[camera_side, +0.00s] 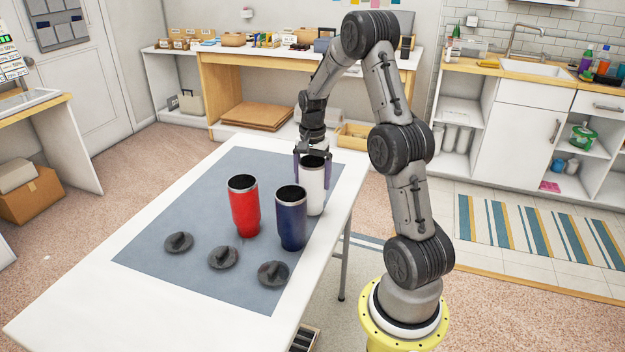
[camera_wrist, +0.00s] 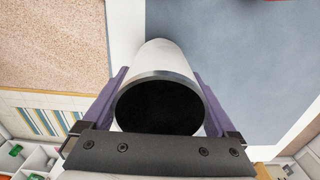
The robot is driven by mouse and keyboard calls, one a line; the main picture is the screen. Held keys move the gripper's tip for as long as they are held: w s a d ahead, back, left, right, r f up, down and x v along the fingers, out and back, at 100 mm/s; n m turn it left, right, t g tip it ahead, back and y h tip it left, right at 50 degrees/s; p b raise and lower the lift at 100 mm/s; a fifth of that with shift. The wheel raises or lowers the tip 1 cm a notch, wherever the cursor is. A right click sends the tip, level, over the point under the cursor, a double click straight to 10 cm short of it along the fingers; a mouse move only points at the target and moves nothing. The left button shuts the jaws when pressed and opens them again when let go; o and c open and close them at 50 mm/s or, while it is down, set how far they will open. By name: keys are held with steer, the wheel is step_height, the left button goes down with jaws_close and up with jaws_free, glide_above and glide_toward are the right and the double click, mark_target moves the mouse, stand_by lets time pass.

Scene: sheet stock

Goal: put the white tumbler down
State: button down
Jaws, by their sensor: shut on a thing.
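The white tumbler (camera_side: 315,192) is upright and open at the top, with a dark inside and a metal rim. My gripper (camera_side: 312,172) comes from above and is shut on its upper part, one purple finger on each side. In the wrist view, the white tumbler (camera_wrist: 158,62) stands between the fingers of my gripper (camera_wrist: 160,80), its dark mouth facing the camera. Its base is over or on the blue-grey mat (camera_side: 180,215), near the mat's right edge. I cannot tell whether the base touches the mat.
A navy tumbler (camera_side: 291,222) stands close in front of the white one, and a red tumbler (camera_side: 244,208) stands to the left. Three dark lids (camera_side: 178,242) (camera_side: 223,257) (camera_side: 273,273) lie along the mat's front. The mat's back left is clear. The white table (camera_side: 75,305) extends beyond the mat.

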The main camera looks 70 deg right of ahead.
steer(key=shift+f, duration=0.25)
steer(key=shift+f, duration=0.1)
jaws_free()
steer(key=shift+f, duration=0.1)
